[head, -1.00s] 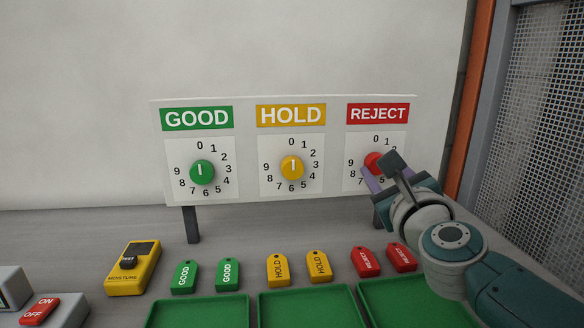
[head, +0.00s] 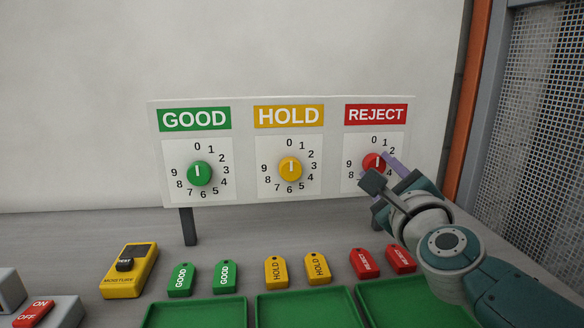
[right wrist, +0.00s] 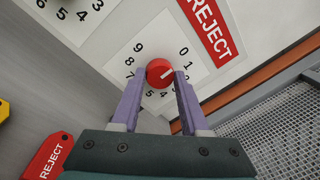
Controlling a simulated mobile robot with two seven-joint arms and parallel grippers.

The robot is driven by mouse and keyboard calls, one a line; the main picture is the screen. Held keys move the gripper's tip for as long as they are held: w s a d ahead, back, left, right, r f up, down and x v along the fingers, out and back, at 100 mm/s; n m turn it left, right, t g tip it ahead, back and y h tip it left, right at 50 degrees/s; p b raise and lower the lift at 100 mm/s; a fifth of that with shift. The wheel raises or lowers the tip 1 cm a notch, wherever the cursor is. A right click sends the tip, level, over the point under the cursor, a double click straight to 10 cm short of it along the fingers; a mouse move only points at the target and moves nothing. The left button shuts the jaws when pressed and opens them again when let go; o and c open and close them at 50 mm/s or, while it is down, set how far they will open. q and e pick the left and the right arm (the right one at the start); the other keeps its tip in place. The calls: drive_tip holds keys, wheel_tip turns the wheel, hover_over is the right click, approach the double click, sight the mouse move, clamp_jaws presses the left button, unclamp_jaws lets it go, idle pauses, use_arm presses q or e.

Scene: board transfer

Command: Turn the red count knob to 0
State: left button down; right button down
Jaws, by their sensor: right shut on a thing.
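The red count knob (head: 372,161) sits on the white dial under the REJECT sign, on the right of the board (head: 242,150). It also shows in the right wrist view (right wrist: 158,70). Its white mark points up and slightly right, near 0 and 1; I cannot tell the exact setting. My right gripper (head: 377,169) is shut on the knob, with its purple fingers on either side in the right wrist view (right wrist: 161,80). The fingers and wrist hide the dial's lower right in the head view. My left gripper is not in view.
The green knob (head: 199,173) and yellow knob (head: 290,169) point up near 0. Green, yellow and red tags lie below the board, behind green trays (head: 307,312). A yellow moisture meter (head: 128,270) and an ON/OFF switch (head: 34,313) are at left. A mesh panel (head: 540,120) stands at right.

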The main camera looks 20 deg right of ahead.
drive_tip(key=shift+c, duration=2.1)
unclamp_jaws()
drive_tip(key=p+v, duration=0.1)
drive_tip(key=v, duration=0.9)
